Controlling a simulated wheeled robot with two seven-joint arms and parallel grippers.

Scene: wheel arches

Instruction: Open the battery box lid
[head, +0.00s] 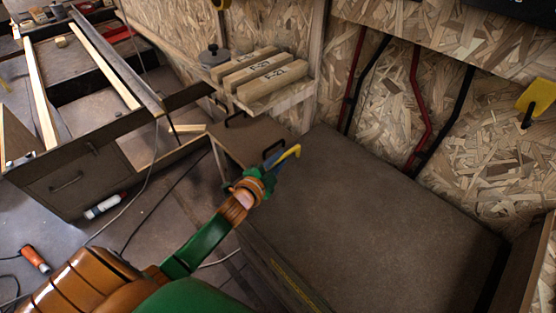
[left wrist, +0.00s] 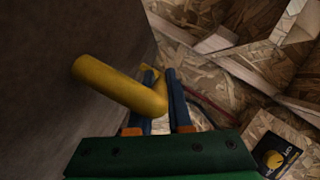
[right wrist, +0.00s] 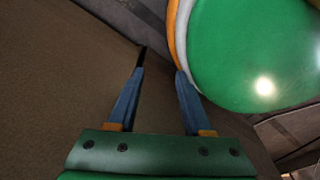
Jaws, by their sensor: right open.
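The large brown box (head: 390,210) stands against the back wall, and its flat top, the lid, looks shut. A yellow handle (head: 290,153) sits at the far left corner of the top. My left gripper (head: 284,161) is at this handle. In the left wrist view the yellow handle (left wrist: 115,83) crosses in front of one finger and bends in between the narrowed fingers (left wrist: 161,75), which look shut on it. My right gripper (right wrist: 162,75) is open and empty beside a brown surface, in the right wrist view only.
A small shelf holds several wooden blocks (head: 270,82) and a dark round weight (head: 213,56) behind the left gripper. A dark cabinet (head: 75,185) with a handle stands left. Red and black pipes run along the chipboard wall (head: 390,100). A bottle (head: 105,206) lies on the floor.

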